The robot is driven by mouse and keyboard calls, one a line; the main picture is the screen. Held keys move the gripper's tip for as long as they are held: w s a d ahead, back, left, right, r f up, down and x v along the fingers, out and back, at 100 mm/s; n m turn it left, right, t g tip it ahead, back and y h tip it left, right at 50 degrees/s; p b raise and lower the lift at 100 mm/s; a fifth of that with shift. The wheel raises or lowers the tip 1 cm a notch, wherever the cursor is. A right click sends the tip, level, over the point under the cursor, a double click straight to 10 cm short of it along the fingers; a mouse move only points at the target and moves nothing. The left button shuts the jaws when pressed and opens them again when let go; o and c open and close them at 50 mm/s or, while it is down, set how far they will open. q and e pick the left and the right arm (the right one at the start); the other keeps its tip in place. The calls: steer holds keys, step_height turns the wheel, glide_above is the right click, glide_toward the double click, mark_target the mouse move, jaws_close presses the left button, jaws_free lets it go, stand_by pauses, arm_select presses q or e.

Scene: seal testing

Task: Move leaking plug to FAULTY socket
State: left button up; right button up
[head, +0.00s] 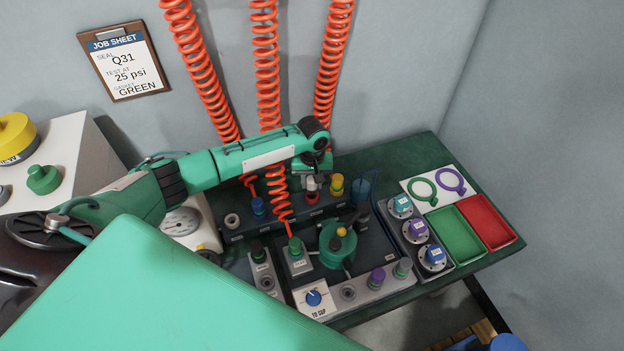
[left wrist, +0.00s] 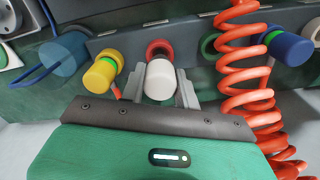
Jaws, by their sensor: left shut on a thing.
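My left gripper (head: 312,182) comes down over the back rack in the head view. Its fingers are shut on a white plug (left wrist: 160,80) at the rack's red-ringed position (left wrist: 159,48). The plug shows partly under the gripper in the head view (head: 311,184); I cannot tell if it is fully seated. A yellow plug (head: 337,185) stands just right of it and a blue plug (head: 258,207) to the left. I see no readable FAULTY label, and no leak is visible. My right gripper is not in view.
Orange coiled hoses (head: 268,80) hang close to my left arm. A green round fixture (head: 338,243) stands before the rack. Dials (head: 415,230) and green (head: 455,235) and red (head: 487,222) trays are right.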

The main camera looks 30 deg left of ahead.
arm_select(q)
steer(key=shift+f, duration=1.4)
stand_by(0.4)
steer(key=o, duration=1.1)
step_height(320, 180, up, 14)
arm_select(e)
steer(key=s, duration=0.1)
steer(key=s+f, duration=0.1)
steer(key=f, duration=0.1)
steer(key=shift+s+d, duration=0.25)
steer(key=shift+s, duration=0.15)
arm_select(q)
steer(key=shift+f, duration=0.15)
